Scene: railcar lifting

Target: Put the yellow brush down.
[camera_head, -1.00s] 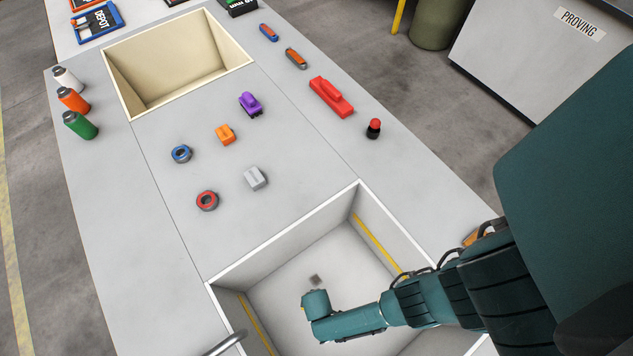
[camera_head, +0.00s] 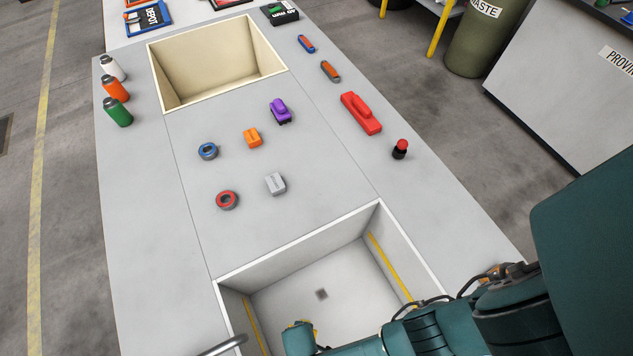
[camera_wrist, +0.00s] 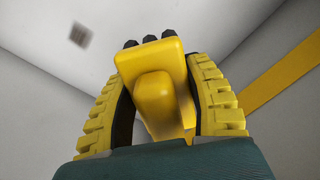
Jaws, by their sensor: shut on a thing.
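The yellow brush (camera_wrist: 160,95) is between the yellow-padded fingers of my gripper (camera_wrist: 157,75) in the wrist view. The gripper is shut on the brush's yellow body. Dark bristle tufts show at the brush's far end. Behind it are the pale floor and walls of a white sunken basin (camera_head: 300,240). In the head view my wrist is over the basin at the bottom edge, and it hides most of the gripper and brush. I cannot tell how high the brush is above the basin floor.
The basin has yellow stripes on its walls and a dark square (camera_head: 321,294) on its floor. Beyond it on the grey bench are a red ring (camera_head: 227,200), a grey block (camera_head: 275,184) and a red brush-like tool (camera_head: 361,114). A cream bin (camera_head: 172,85) is sunk farther back.

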